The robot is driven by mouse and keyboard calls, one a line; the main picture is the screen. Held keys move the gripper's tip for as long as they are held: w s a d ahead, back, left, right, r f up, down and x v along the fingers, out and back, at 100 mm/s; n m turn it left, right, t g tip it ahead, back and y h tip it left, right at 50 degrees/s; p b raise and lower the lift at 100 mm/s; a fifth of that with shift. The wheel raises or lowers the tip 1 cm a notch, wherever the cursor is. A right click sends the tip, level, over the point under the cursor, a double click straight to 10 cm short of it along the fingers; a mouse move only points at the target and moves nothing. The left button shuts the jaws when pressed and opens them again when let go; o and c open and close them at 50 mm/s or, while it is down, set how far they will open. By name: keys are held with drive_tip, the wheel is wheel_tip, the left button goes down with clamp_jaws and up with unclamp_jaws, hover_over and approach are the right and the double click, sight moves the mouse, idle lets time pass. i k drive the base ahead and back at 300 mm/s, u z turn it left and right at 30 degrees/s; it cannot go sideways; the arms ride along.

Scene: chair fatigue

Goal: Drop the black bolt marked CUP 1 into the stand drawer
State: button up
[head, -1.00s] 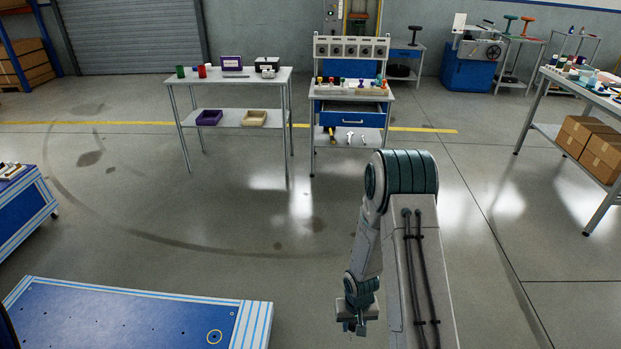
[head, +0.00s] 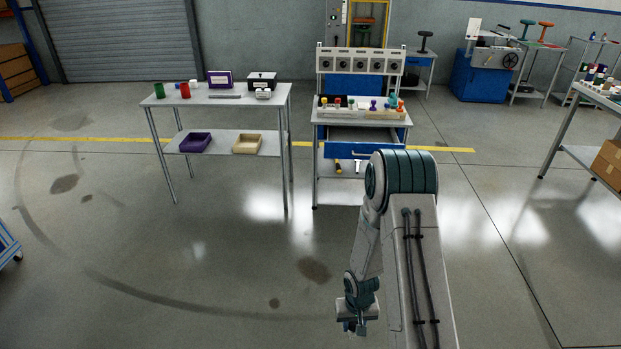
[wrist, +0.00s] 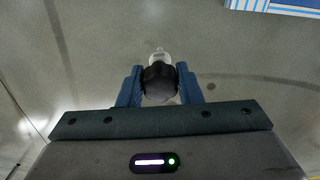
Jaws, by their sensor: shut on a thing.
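In the wrist view my gripper (wrist: 160,88) is shut on the black bolt (wrist: 160,80), which sits between the two blue fingers. A pale tip shows beyond the dark part; no marking can be read. In the head view my gripper (head: 356,325) hangs low over bare floor, well short of the stand. The stand (head: 322,130) is ahead, with a blue-fronted drawer (head: 345,151) pulled open below its top. The inside of the drawer shows as a grey strip, and my arm is close to its right part in the picture.
A table (head: 215,99) left of the stand carries cups and boxes on top, with a purple tray (head: 195,143) and a beige tray (head: 247,144) below. Coloured knobbed pieces stand on the stand's top. Another table (head: 590,96) is at right. The floor ahead is clear.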

sight(356, 142)
drive_tip(key=i, duration=2.7)
